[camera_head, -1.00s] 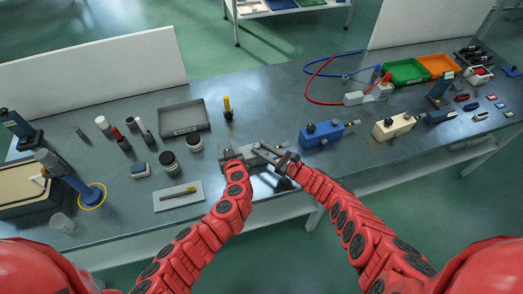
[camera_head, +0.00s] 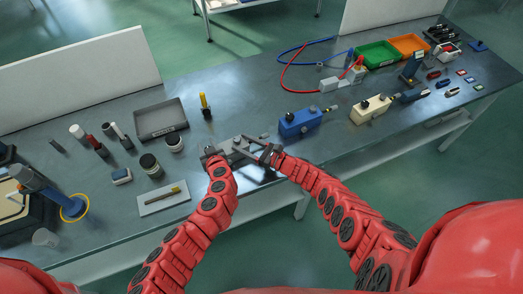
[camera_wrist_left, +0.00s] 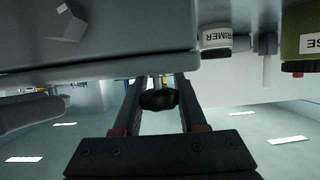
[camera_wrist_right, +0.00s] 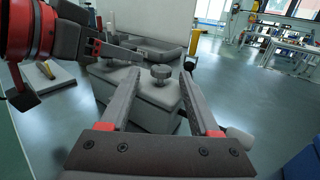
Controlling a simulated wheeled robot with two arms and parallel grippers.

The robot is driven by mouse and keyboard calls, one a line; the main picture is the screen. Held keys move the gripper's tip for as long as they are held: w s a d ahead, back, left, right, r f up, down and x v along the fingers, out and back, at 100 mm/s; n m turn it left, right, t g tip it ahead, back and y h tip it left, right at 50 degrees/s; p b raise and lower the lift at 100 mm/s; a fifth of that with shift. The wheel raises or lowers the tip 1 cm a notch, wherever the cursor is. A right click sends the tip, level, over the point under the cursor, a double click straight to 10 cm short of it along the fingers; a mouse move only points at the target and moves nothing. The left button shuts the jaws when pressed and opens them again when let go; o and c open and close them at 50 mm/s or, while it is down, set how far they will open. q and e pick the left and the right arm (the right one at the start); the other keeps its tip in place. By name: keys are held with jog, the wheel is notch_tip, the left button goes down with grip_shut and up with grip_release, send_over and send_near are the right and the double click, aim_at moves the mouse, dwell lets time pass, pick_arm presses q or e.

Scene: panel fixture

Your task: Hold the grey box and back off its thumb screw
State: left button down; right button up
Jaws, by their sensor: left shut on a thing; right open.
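The grey box (camera_head: 238,146) sits on the bench between my two grippers. My right gripper (camera_head: 256,146) is open at the right of the box.
A blue box (camera_head: 300,123) and a cream box (camera_head: 370,110) stand to the right. A grey tray (camera_head: 160,135) and a yellow-handled tool (camera_head: 205,105) are behind. Jars (camera_head: 151,165) and a white plate (camera_head: 150,205) are to the left.

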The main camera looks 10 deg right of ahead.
aim_at(239, 141)
jog(key=shift+v, duration=1.15)
jog(key=v, duration=0.9)
jog(key=shift+w+r, duration=0.1)
jog(key=shift+a, duration=0.1)
jog(key=shift+a+r+m+t+h, duration=0.35)
jog(key=shift+m+t, duration=0.35)
jog(key=shift+t, duration=0.3)
jog(key=a+m+t+h, duration=0.1)
jog(key=s+a+m+h, duration=0.1)
jog(key=a+t+h, duration=0.1)
jog(key=h, duration=0.1)
jog(key=shift+s+a+m+t, duration=0.25)
jog(key=shift+a+m+t, duration=0.05)
jog(key=shift+a+m, duration=0.1)
jog(key=shift+a+f, duration=0.15)
jog(key=shift+a, duration=0.15)
jog(key=shift+x, duration=5.9)
